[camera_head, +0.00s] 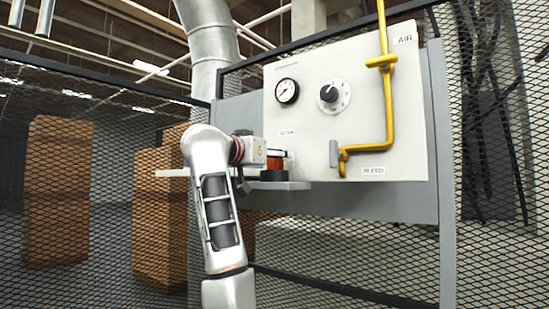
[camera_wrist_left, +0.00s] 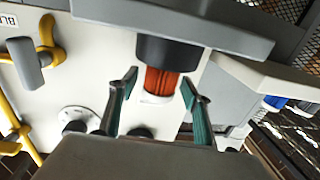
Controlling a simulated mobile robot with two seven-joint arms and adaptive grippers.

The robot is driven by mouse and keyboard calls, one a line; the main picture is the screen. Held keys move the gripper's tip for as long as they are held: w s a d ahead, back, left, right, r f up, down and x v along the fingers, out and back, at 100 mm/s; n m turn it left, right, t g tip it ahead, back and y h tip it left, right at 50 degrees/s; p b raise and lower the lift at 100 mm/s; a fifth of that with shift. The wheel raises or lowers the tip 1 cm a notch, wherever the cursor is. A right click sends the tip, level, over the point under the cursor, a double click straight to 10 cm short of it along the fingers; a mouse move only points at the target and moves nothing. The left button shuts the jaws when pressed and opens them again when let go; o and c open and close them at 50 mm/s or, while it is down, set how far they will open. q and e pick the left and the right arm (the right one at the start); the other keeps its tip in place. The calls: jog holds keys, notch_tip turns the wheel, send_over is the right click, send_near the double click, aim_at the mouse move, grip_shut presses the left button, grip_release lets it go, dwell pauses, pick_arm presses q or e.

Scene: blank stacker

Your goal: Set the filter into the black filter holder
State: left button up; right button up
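The filter (camera_wrist_left: 160,81) is orange-red and ribbed with a white end. It stands in line with the black filter holder (camera_wrist_left: 168,49), its inner end meeting or inside it; how deep it sits cannot be told. In the head view the filter (camera_head: 283,164) is upright above the black holder (camera_head: 273,176) on the shelf. My left gripper (camera_wrist_left: 160,84) is open, with a fingertip on either side of the filter. Gaps show between the fingers and the filter. The wrist picture is upside down. My right gripper is not in view.
The shelf (camera_head: 297,185) juts from a white panel (camera_head: 300,120) with a gauge (camera_head: 287,91), a black knob (camera_head: 329,94) and a yellow pipe (camera_head: 389,100) with a grey-handled bleed valve (camera_head: 334,153). Mesh fencing and brown boxes (camera_head: 60,190) stand around.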

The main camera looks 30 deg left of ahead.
pick_arm(q)
jog(key=shift+r, duration=0.2)
jog(key=s+b, duration=0.3)
jog(key=s, duration=0.9)
jog(key=shift+d, duration=0.15)
jog(key=shift+f, duration=0.1)
